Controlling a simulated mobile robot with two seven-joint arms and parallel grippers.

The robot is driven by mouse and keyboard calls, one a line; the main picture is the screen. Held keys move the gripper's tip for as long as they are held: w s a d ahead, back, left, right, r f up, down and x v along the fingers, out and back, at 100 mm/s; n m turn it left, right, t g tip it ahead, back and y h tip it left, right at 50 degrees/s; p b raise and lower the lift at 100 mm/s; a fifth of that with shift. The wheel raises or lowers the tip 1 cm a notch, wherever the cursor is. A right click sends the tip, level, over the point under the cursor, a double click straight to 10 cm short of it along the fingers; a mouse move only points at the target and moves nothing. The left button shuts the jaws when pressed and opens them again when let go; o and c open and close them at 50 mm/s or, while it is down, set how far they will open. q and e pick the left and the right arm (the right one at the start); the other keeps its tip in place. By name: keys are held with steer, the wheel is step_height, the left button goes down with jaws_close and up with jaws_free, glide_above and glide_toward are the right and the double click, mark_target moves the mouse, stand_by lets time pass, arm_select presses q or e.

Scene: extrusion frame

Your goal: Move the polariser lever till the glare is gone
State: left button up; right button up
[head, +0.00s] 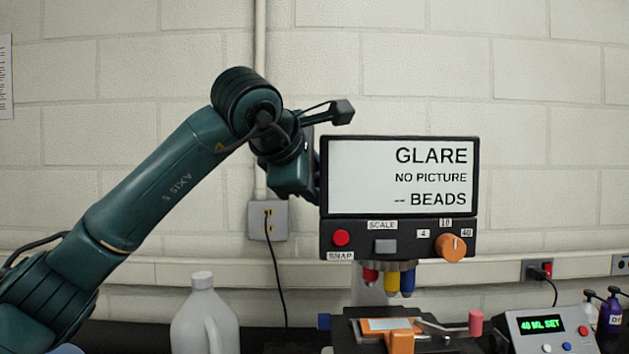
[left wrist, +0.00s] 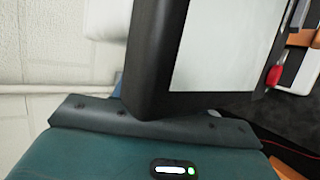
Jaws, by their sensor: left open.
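The screen (head: 400,175) of the microscope reads GLARE, NO PICTURE and -- BEADS. It also shows close up in the left wrist view (left wrist: 222,62). A grey bar with a pink end (head: 475,322) lies across the stage (head: 362,332) below the lenses; I cannot tell whether it is the polariser lever. My left gripper (head: 314,188) is at the left edge of the screen housing, well above the stage. It is open, with nothing seen in it; its fingertips are mostly hidden, and I cannot tell whether it touches the housing. My right gripper is out of view.
Red, yellow and blue lenses (head: 391,280) hang under the control panel with its orange knob (head: 451,247). A white jug (head: 203,318) stands left of the stage. A box reading 40 ML SET (head: 549,328) and dark bottles (head: 609,312) stand at right. The wall is close behind.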

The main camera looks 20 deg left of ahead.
arm_select(q)
steer(key=b+v, duration=0.2)
steer(key=v, duration=1.1)
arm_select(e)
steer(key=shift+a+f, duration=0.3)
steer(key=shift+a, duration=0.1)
arm_select(q)
steer(key=shift+d, duration=0.1)
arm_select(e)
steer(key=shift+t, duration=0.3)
